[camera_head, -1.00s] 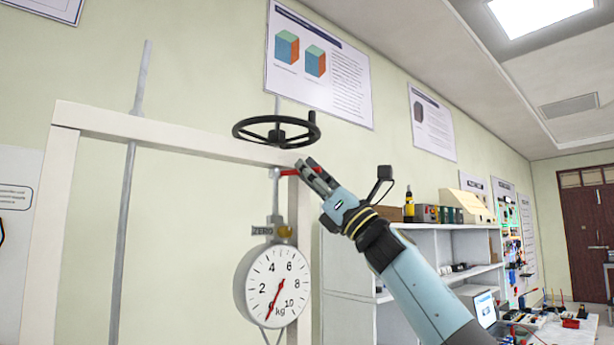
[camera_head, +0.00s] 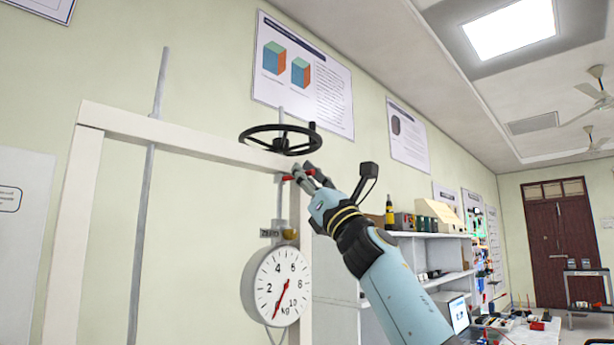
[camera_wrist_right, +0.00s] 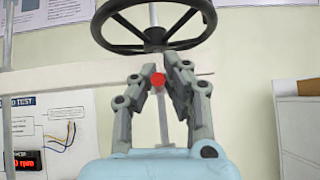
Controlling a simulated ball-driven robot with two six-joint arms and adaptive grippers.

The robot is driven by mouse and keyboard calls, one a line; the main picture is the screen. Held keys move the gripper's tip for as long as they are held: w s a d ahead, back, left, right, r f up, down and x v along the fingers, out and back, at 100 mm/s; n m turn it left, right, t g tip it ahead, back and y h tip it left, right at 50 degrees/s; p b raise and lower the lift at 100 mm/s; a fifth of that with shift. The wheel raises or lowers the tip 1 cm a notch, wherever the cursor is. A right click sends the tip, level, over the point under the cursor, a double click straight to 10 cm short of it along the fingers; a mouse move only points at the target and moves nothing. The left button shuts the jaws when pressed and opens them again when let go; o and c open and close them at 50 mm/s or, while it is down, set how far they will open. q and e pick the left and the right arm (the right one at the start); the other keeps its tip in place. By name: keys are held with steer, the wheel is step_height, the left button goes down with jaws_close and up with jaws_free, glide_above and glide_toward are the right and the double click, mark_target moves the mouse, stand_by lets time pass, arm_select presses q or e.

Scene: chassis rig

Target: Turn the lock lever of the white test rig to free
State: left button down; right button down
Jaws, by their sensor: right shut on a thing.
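The white test rig (camera_head: 180,137) is a frame with a black handwheel (camera_head: 287,139) above its top beam and a dial gauge (camera_head: 283,285) hanging below. The red lock lever (camera_head: 290,178) sits under the handwheel on the spindle. My right gripper (camera_head: 306,172) is at the lever, its fingers shut on it. In the right wrist view the lever's round red end (camera_wrist_right: 157,78) shows between the fingertips, below the handwheel (camera_wrist_right: 157,22). Part of the lever is hidden by the fingers. My left gripper is out of view.
The handwheel is close above my right fingers. A brass-coloured knob (camera_head: 290,234) and a ZERO tag (camera_head: 269,233) are above the dial. White shelves (camera_head: 437,240) with boxes stand to the right, behind my right arm.

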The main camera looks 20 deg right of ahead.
steer(key=a+m+h, duration=0.1)
steer(key=h, duration=0.2)
steer(key=a+m+t+h+b, duration=0.1)
steer(key=h, duration=0.2)
steer(key=m+t+h, duration=0.1)
steer(key=m+h, duration=0.1)
steer(key=h, duration=0.1)
steer(key=shift+s+a+f+h+b, duration=0.3)
steer(key=shift+s+a+f+b, duration=0.05)
steer(key=shift+a+f, duration=0.05)
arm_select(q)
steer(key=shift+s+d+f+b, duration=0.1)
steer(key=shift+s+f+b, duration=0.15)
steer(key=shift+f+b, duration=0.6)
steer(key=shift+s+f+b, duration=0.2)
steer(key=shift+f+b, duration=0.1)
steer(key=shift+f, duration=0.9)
arm_select(e)
steer(key=shift+a+r+m+h, duration=0.15)
steer(key=shift+m+h, duration=0.2)
steer(key=shift+h, duration=0.35)
steer(key=shift+a+f+m+h, duration=0.1)
steer(key=shift+a+m+h, duration=0.15)
steer(key=shift+h, duration=0.45)
steer(key=shift+a+r+m+h, duration=0.1)
steer(key=shift+m+h, duration=0.3)
steer(key=shift+h, duration=0.3)
